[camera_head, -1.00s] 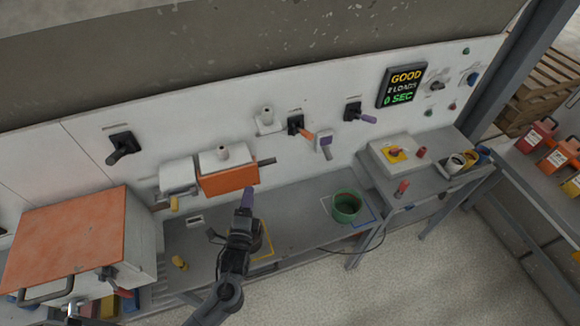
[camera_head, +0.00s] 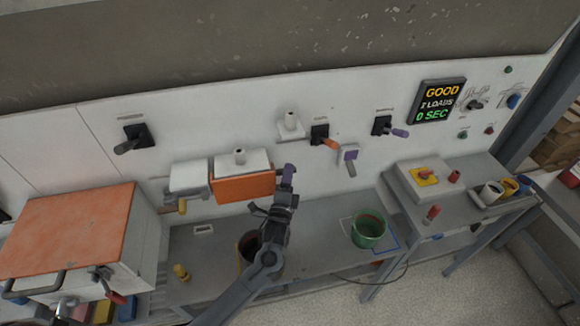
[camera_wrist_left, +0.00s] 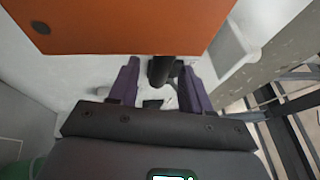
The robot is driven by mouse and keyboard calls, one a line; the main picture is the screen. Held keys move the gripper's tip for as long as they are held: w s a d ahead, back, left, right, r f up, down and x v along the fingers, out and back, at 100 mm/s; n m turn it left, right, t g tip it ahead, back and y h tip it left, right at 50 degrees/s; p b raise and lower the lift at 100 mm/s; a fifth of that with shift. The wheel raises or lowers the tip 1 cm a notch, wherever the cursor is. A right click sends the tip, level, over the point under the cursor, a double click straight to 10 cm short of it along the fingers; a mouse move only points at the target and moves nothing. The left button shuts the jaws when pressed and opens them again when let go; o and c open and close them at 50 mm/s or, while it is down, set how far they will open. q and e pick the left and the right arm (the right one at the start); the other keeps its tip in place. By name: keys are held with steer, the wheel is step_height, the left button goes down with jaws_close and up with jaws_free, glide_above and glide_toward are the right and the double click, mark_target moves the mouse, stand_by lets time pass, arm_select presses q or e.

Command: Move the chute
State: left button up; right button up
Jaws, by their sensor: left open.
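The orange-fronted box (camera_head: 243,188) on the wall appears to be the chute. It has a white top with a small spout, beside a white unit on a rail.
Below, a grey bench (camera_head: 320,222) holds a green pot (camera_head: 369,231) and a dark pot (camera_head: 248,246) partly behind my arm. Wall levers (camera_head: 320,134) are close to the right. A sign (camera_head: 437,101) reads GOOD. A large orange-topped cabinet (camera_head: 70,225) stands at left.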

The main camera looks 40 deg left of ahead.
arm_select(q)
steer(key=shift+x, duration=2)
jaws_close()
